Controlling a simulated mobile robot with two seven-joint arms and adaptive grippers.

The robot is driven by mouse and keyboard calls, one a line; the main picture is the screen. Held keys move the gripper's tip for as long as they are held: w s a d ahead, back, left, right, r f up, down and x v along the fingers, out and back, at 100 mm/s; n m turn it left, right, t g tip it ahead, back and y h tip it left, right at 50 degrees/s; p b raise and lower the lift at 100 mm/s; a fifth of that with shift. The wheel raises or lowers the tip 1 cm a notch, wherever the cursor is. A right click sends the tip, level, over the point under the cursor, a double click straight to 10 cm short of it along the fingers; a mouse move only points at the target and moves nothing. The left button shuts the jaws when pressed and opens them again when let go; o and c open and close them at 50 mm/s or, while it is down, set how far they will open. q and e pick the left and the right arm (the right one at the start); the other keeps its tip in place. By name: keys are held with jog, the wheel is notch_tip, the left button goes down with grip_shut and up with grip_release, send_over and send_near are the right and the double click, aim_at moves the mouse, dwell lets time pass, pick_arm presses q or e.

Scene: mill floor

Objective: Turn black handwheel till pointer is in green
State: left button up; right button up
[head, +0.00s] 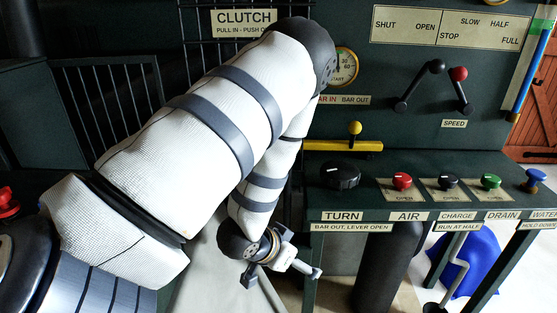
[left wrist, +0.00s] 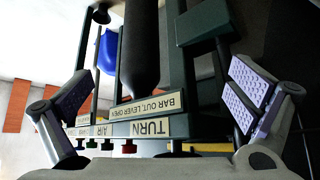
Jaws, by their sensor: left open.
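A large black handwheel (head: 340,175) sits on the dark green bench above the TURN label. A smaller black knob (head: 447,181) stands above the CHARGE label; I cannot tell from the pictures which one the task means. A round gauge (head: 345,67) is on the panel behind, its left side covered by my left arm. My left gripper (head: 287,274) is open and empty, below and left of the bench front, apart from both knobs. The left wrist view shows its two spread fingers (left wrist: 160,82). My right gripper is not in view.
Red (head: 402,180), green (head: 490,181) and blue (head: 536,175) knobs line the bench. A black cylinder (head: 385,265) stands below. A black rail fence (head: 105,90) is at left.

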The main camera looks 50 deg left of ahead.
pick_arm(q)
jog(key=shift+g, duration=0.9)
jog(key=s+f, duration=0.1)
jog(key=s+d+f, duration=0.1)
jog(key=s, duration=0.1)
jog(key=s+d+f, duration=0.1)
jog(key=shift+s+f, duration=0.2)
jog(key=shift+f, duration=0.1)
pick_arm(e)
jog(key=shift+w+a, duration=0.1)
pick_arm(q)
jog(key=n+t+y+b, duration=0.4)
jog(key=t+y+b, duration=0.3)
jog(key=t, duration=0.3)
send_near(339, 175)
jog(key=x, duration=0.4)
jog(key=f+x, duration=0.1)
jog(key=x, duration=0.6)
jog(key=shift+w+a+f, duration=0.2)
jog(key=shift+w+a, duration=0.05)
jog(key=shift+a, duration=0.05)
jog(key=c, duration=1.1)
jog(key=shift+p, duration=0.3)
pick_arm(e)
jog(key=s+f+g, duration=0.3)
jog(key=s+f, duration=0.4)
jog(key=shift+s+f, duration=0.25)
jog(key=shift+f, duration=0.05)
